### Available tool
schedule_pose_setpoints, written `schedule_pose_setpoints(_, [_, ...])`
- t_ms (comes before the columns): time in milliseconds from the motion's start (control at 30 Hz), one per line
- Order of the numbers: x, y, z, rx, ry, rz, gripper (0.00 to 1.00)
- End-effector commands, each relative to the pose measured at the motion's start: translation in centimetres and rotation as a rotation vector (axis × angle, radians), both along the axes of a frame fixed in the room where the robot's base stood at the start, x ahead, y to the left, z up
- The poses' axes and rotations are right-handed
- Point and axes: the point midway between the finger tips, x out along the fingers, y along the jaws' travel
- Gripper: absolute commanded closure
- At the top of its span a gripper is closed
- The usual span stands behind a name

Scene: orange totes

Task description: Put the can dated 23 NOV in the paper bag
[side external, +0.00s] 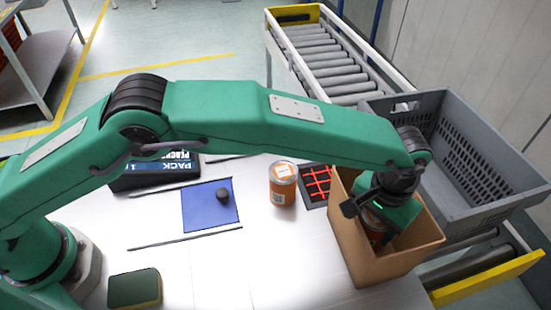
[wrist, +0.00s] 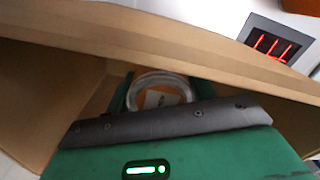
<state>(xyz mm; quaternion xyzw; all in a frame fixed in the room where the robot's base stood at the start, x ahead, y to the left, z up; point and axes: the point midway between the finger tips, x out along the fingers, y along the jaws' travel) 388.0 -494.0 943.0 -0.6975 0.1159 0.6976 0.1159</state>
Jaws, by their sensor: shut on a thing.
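The paper bag (side external: 357,252) stands open and upright at the right end of the white table, and its brown wall (wrist: 185,42) spans the wrist view. My gripper (side external: 377,220) is down inside the bag's mouth, shut on an orange can (side external: 373,238) that is mostly hidden by the gripper and the bag wall. In the wrist view the held can (wrist: 158,92) shows a silver rim and a white label on its top, and the label's print is too small to read. A second orange can (side external: 283,186) with a white label on its lid stands upright on the table, left of the bag.
A dark tile with a red grid (side external: 316,184) lies beside the bag. A blue mat (side external: 205,212) holds a black knob (side external: 223,195). A green sponge-like block (side external: 135,288) lies in front. A grey crate (side external: 480,205) stands behind the bag on the right, near a roller conveyor (side external: 318,60).

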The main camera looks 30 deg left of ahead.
Motion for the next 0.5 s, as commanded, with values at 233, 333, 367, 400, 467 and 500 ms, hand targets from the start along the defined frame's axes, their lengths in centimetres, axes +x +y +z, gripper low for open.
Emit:
schedule_pose_setpoints(233, [0.01, -0.03, -0.77, -0.002, -0.002, 0.000, 0.79])
schedule_pose_setpoints(333, [0.02, -0.03, -0.75, -0.002, -0.002, 0.000, 0.79])
schedule_pose_setpoints(367, [0.02, -0.03, -0.75, -0.002, -0.002, 0.000, 0.79])
schedule_pose_setpoints(400, [0.02, -0.03, -0.76, -0.002, -0.002, 0.000, 0.79])
schedule_pose_setpoints(467, [0.01, -0.03, -0.87, -0.002, -0.002, 0.000, 0.79])
schedule_pose_setpoints(500, [0.02, -0.02, -0.96, -0.001, -0.001, 0.000, 0.79])
